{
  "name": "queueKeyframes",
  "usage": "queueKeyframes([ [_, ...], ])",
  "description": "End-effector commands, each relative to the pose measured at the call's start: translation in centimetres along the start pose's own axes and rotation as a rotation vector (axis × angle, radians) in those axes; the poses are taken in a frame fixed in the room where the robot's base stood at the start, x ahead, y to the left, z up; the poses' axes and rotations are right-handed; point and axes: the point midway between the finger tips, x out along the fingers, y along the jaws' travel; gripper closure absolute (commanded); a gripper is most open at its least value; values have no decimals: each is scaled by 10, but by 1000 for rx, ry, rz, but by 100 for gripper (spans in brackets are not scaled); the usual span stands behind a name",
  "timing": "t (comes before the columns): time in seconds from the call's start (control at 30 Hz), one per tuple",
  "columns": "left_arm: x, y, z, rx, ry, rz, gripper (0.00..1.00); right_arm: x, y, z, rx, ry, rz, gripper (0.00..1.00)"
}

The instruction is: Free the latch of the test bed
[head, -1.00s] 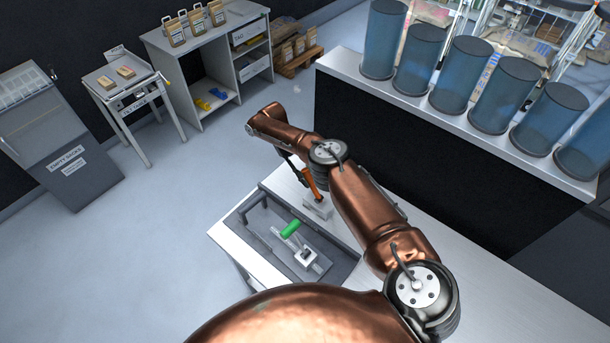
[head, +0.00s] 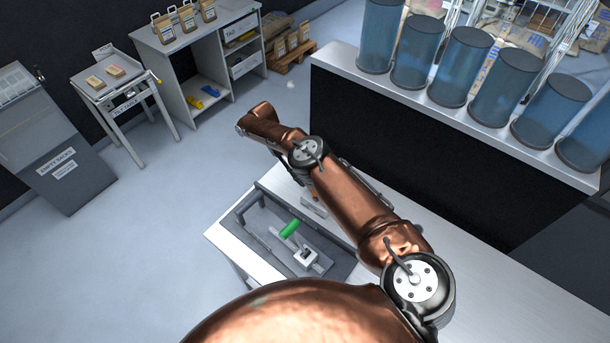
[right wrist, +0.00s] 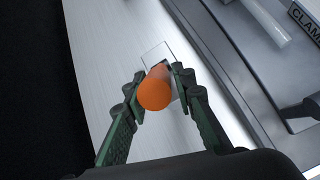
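The test bed, a grey tray (head: 258,222) on the white table, holds a green handle (head: 289,229) and a pale metal block (head: 306,257). An orange handle (right wrist: 154,90) stands on a small pale plate beside the tray; only a sliver shows in the head view (head: 315,196). In the right wrist view my right gripper's fingers (right wrist: 160,73) are on both sides of the orange handle, and the pads appear to touch it. My right arm hides this gripper in the head view. My left gripper is not in view.
A label beginning "CLAM" (right wrist: 307,20) is on the tray side. Behind the table is a counter (head: 330,66) with several blue cylinders (head: 466,66). A grey bin (head: 55,150), a small stand (head: 115,85) and a shelf (head: 170,58) stand at the left. The floor between is clear.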

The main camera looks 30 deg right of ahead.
Motion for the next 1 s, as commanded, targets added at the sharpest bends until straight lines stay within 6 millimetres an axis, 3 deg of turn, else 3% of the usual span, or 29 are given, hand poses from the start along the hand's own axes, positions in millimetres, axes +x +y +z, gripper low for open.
queueKeyframes([
  [0.2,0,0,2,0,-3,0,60,0,2,1,1,-2,-1,62],
  [0.63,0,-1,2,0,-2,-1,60,-8,5,7,2,0,1,62],
  [0.8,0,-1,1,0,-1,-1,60,-19,9,21,1,-1,0,62],
  [1.0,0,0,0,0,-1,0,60,-49,16,50,3,2,1,62],
])
